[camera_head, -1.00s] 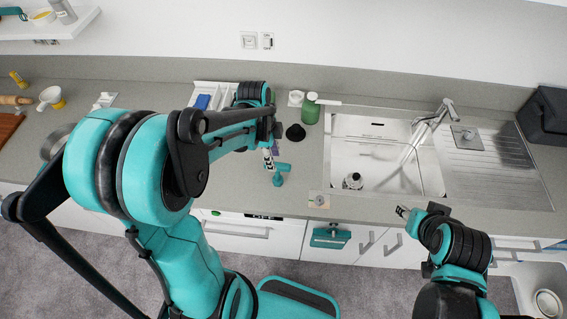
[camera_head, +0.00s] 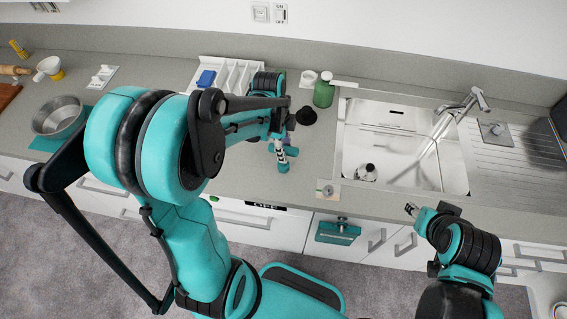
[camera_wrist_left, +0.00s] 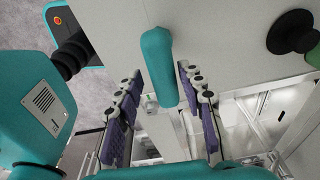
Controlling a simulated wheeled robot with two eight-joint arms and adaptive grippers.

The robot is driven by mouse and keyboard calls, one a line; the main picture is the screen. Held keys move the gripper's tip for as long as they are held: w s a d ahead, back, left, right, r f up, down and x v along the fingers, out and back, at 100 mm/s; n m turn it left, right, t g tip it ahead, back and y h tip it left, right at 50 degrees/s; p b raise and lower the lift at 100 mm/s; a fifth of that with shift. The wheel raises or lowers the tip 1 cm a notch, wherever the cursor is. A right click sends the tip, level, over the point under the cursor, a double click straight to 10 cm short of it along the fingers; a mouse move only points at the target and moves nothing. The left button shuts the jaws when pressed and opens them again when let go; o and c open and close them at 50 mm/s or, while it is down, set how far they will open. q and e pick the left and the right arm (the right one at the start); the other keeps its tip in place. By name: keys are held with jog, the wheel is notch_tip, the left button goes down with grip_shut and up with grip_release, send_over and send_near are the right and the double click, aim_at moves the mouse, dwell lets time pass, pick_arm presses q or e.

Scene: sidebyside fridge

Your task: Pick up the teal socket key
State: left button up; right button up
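The teal socket key (camera_head: 284,167) lies on the grey counter left of the sink in the head view, partly covered by my left gripper (camera_head: 279,147). In the left wrist view its rounded teal handle (camera_wrist_left: 158,60) shows between the two purple-padded fingers of my left gripper (camera_wrist_left: 165,108). The fingers are apart, and a gap shows beside the handle on the left. The handle is close to the right finger; I cannot tell whether they touch. My right gripper (camera_head: 412,209) is in front of the counter, right of the key, too small to read its opening.
A black round object (camera_head: 306,116) and a green bottle (camera_head: 324,93) stand behind the key. The steel sink (camera_head: 395,118) is to the right. A white divided tray (camera_head: 238,72) is behind my left arm. A metal bowl (camera_head: 57,117) is at far left. Counter left of the key is bare.

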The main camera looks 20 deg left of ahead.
aim_at(285, 165)
pick_arm(q)
jog(key=f, duration=0.2)
jog(key=f+b, duration=0.1)
jog(key=f, duration=0.1)
jog(key=f+b, duration=0.1)
jog(key=f, duration=0.2)
jog(key=shift+w, duration=0.25)
grip_shut()
